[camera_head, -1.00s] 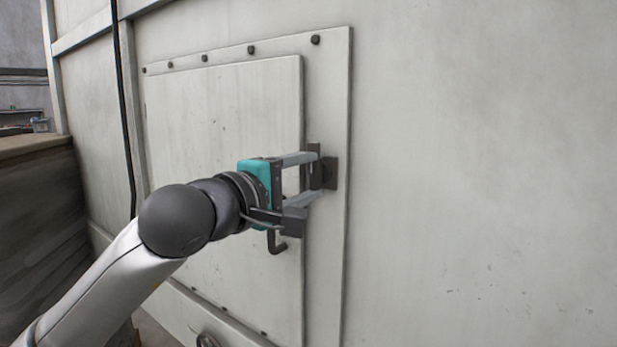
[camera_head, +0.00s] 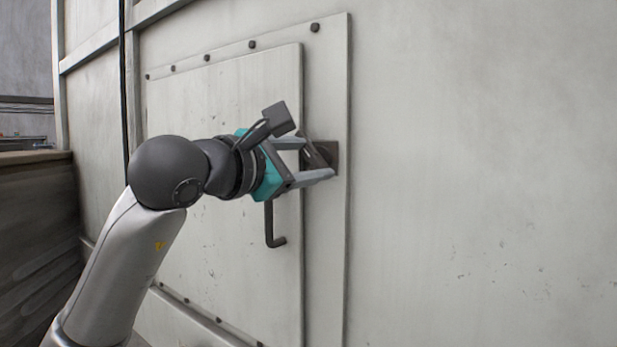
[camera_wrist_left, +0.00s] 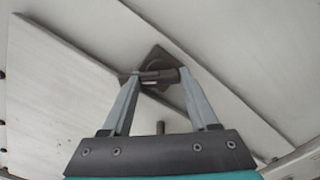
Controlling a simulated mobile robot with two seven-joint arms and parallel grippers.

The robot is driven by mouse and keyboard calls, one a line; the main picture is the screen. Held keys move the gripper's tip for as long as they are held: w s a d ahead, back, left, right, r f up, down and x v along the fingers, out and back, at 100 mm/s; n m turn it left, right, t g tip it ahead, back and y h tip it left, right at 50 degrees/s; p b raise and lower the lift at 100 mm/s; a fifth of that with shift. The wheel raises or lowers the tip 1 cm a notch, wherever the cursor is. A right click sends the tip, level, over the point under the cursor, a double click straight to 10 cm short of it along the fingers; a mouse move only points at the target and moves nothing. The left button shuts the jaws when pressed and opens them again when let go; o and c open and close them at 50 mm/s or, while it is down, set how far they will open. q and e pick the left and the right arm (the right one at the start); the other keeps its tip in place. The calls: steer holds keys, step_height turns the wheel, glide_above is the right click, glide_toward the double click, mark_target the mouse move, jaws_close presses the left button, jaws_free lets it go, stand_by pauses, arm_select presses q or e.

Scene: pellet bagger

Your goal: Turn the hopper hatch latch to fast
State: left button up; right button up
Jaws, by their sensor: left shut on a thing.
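The hopper hatch (camera_head: 215,110) is a pale, closed panel on a bolted frame. Its latch (camera_head: 322,152) is a dark lever on a small dark plate, fixed to the frame beside the hatch's right edge. The lever stands at a slant, its upper end leaning left toward the hatch edge. My left gripper (camera_head: 318,159) is shut on the lever, its grey fingers partly hiding it. In the left wrist view the lever (camera_wrist_left: 158,75) lies across between the fingertips, and the plate (camera_wrist_left: 162,58) looks like a diamond behind it. My right gripper is not in view.
A dark bent handle (camera_head: 271,232) sticks out from the hatch just below my left gripper. A black cable (camera_head: 123,80) runs down the wall at left. A dark bench-like block (camera_head: 38,230) stands at far left. The wall (camera_head: 480,170) to the right is bare.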

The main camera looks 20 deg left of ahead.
arm_select(q)
steer(key=n+b, duration=0.2)
steer(key=n, duration=0.2)
steer(key=shift+f+n+b, duration=0.15)
steer(key=shift+n+b, duration=0.15)
steer(key=shift+n, duration=0.1)
steer(key=n+b, duration=0.2)
steer(key=n, duration=0.2)
steer(key=shift+n, duration=0.3)
steer(key=o, duration=1.4)
steer(key=shift+r, duration=0.2)
steer(key=shift+a, duration=0.1)
